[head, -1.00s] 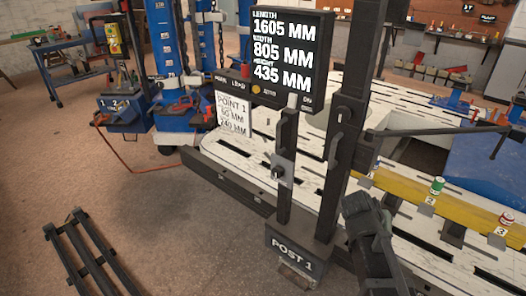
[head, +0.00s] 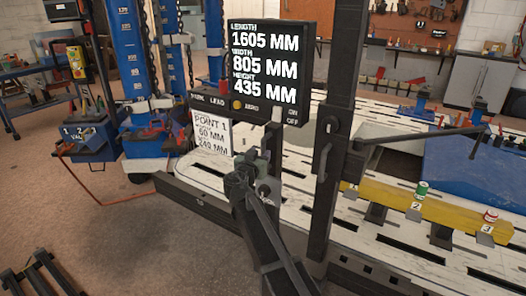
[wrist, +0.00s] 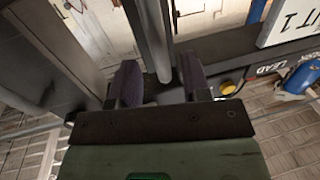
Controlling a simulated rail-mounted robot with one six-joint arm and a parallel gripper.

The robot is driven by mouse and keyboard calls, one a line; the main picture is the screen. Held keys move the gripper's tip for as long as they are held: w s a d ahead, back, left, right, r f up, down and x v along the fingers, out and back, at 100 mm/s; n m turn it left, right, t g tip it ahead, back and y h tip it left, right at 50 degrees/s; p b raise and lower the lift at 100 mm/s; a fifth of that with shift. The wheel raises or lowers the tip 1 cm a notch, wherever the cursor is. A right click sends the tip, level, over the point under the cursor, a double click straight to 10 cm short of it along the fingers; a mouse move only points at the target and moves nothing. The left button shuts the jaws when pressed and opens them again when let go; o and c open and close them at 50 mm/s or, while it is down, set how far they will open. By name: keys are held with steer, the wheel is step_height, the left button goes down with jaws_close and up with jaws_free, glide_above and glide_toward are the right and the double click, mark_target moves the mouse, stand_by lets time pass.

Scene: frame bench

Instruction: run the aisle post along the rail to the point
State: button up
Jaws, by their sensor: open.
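The aisle post (head: 334,110) is a tall dark column at the near side of the white slotted bench (head: 215,162). It carries a dark handle bar (head: 327,160) and a screen (head: 268,68) reading length 1605, width 805, height 435 MM. A thinner dark upright stands below the screen, its lower part hidden by my arm. A white card (head: 211,135) reads "POINT 1", with 60 MM and 240 MM. My gripper (wrist: 160,72) is open; in the wrist view a grey bar (wrist: 150,30) runs between or just beyond its fingers. I cannot tell whether they touch it.
A yellow beam (head: 455,215) on the bench carries small cans and number tags. A blue machine (head: 130,75) with a tool box (head: 85,140) stands at the left, a red hose below it. A black frame (head: 40,275) lies on the floor at lower left. Floor between is clear.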

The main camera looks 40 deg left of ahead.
mark_target(262, 151)
steer(key=x, duration=0.3)
steer(key=shift+w+a, duration=0.1)
steer(key=shift+w, duration=0.15)
steer(key=shift+c, duration=0.3)
jaws_close()
